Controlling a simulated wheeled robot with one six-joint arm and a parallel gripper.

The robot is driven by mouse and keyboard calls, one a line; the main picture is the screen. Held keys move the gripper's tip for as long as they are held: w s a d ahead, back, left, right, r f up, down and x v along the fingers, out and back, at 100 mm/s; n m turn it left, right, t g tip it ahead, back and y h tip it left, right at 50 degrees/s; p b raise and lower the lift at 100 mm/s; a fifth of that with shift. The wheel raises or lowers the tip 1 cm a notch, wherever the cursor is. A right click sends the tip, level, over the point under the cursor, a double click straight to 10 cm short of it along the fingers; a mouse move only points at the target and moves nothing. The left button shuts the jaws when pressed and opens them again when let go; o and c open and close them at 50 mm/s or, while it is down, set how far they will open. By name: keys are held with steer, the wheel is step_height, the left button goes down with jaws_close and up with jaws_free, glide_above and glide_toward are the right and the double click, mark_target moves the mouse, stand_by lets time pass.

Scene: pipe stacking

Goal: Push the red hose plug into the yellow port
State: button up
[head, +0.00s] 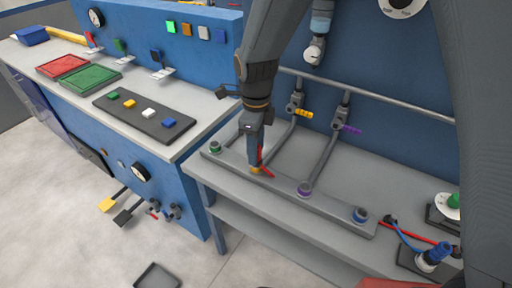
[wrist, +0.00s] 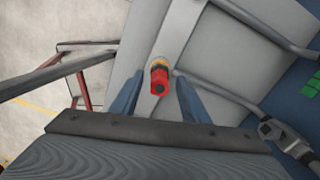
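How deep the plug sits I cannot tell. My gripper (wrist: 159,84) has one finger on each side of the plug, with a visible gap on both sides, so it is open around it. In the head view my gripper (head: 255,166) points down at the grey port bar, and a bit of the yellow port (head: 255,170) shows at its tip, with red beside it.
The grey port bar (head: 285,193) also carries a green port (head: 215,147), a purple port (head: 304,188) and a blue port (head: 360,215). Pipes with yellow (head: 304,114) and purple (head: 350,129) handles rise behind. A red hose (head: 415,233) lies right, near a blue plug (head: 436,254).

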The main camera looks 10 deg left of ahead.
step_height(320, 180, up, 8)
steer(key=shift+f+b, duration=0.1)
steer(key=shift+b, duration=0.7)
steer(key=s+d+f+n, duration=0.1)
steer(key=s+d+n, duration=0.2)
steer(key=d+n, duration=0.3)
steer(key=s+d+f+n, duration=0.1)
steer(key=s+d+n, duration=0.2)
steer(key=d+n, duration=0.4)
steer(key=s+d+f+n+t, duration=0.1)
steer(key=s+d+n, duration=0.2)
steer(key=d, duration=1.2)
steer(key=n, duration=0.3)
steer(key=shift+s+d, duration=0.2)
steer(key=shift+d, duration=0.05)
steer(key=shift+f, duration=0.1)
